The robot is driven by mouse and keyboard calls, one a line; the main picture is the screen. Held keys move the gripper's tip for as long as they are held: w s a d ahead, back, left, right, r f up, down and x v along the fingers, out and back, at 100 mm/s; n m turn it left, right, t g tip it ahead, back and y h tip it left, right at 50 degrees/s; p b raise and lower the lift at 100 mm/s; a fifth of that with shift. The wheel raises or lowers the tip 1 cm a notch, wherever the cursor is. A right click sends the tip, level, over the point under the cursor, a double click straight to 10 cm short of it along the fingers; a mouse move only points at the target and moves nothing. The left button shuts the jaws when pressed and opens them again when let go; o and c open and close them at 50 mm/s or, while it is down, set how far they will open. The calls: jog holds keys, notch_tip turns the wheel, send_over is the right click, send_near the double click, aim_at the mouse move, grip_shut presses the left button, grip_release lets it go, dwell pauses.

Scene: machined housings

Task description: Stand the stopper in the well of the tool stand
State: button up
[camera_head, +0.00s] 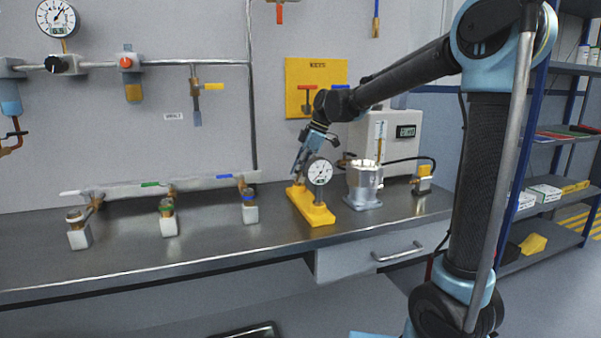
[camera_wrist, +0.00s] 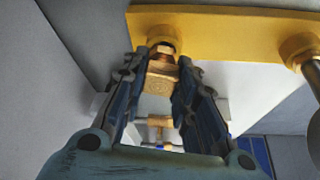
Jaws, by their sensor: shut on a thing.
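The yellow tool stand (camera_head: 318,216) is on the bench, with a dial gauge on a post at its near end. Its yellow bar and round bosses (camera_wrist: 212,32) cross the top of the wrist view. My gripper (camera_head: 298,179) is at the stand's far end, left of the gauge. In the wrist view my gripper (camera_wrist: 163,68) is shut on the brass stopper (camera_wrist: 161,76). The stopper's reddish end points at the left boss and overlaps its mouth. I cannot tell how deep it sits in the well, or whether it touches. In the head view the stopper is hidden.
A silver flanged housing (camera_head: 364,187) stands just right of the stand, before a white instrument box (camera_head: 390,138). Several valve blocks, one with a blue band (camera_head: 250,208), stand to the left. The front of the bench (camera_head: 200,255) is clear.

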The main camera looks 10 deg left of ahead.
jog(key=shift+f, duration=0.3)
jog(key=o, duration=1.2)
jog(key=v, duration=1.1)
jog(key=shift+d+r, duration=0.15)
jog(key=shift+r, duration=0.25)
jog(key=shift+d, duration=0.1)
